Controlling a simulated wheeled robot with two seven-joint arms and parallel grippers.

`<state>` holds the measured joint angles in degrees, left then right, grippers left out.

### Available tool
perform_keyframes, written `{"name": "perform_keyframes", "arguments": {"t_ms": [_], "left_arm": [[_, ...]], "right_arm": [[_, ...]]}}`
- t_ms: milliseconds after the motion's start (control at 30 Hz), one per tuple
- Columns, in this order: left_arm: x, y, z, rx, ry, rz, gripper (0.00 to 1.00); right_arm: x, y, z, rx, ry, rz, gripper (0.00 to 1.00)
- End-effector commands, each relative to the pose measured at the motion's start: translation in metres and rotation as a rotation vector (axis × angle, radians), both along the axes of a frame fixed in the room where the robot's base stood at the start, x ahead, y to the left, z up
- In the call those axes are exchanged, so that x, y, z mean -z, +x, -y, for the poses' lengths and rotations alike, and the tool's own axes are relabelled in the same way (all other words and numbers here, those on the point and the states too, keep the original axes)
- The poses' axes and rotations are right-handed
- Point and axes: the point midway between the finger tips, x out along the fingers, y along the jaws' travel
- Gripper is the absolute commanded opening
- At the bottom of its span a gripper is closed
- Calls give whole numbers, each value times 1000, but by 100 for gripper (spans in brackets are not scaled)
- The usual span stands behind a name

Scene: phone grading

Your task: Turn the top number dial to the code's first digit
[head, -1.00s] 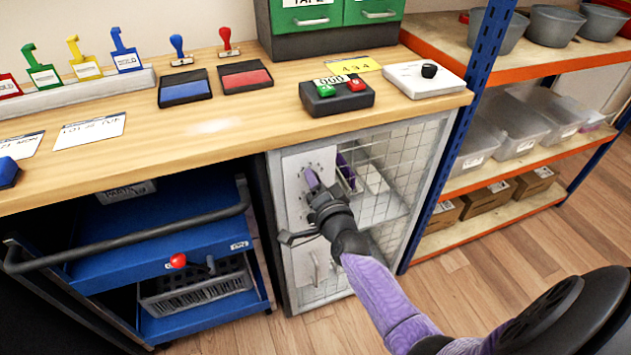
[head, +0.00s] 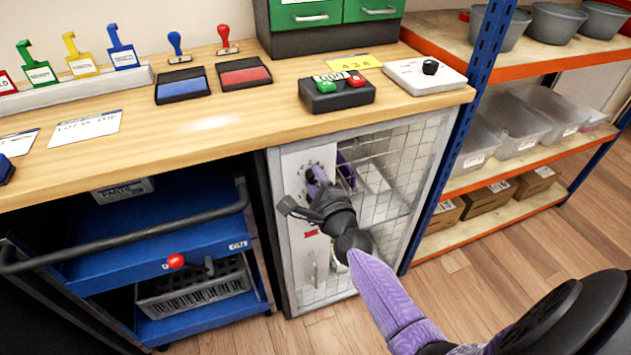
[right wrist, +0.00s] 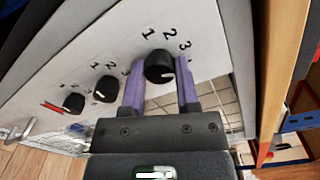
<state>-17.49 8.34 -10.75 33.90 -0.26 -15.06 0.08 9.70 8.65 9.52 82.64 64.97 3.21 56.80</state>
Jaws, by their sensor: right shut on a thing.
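The top number dial (right wrist: 160,66) is a round black knob with a white mark on a light grey door panel (head: 292,165). Digits 1, 2 and 3 show around it; the mark points towards the lower right, and I cannot tell which digit it selects. My right gripper (right wrist: 160,85) is shut on this dial, with its purple fingers on either side. In the head view the right gripper (head: 318,180) hides most of the dial. A yellow card (head: 354,63) on the bench seems to read 434. My left gripper is not in view.
Two more black dials, a middle one (right wrist: 106,88) and a lower one (right wrist: 73,102), sit below on the panel. A door handle (head: 313,270) is lower still. The wire mesh door (head: 385,190) is under the bench top (head: 225,130). A blue cart (head: 150,240) stands to the left.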

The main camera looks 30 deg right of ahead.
Motion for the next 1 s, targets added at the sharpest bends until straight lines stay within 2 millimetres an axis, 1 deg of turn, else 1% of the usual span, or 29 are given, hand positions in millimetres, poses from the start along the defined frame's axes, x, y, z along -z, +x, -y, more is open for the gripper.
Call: {"name": "perform_keyframes", "arguments": {"t_ms": [200,400,733,1000], "left_arm": [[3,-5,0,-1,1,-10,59],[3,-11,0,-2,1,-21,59],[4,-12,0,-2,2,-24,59],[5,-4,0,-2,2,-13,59]], "right_arm": [[2,0,0,0,134,29,0],[2,0,-1,-1,215,48,0],[1,0,-1,-1,262,60,0],[1,0,0,-1,262,60,0]]}}
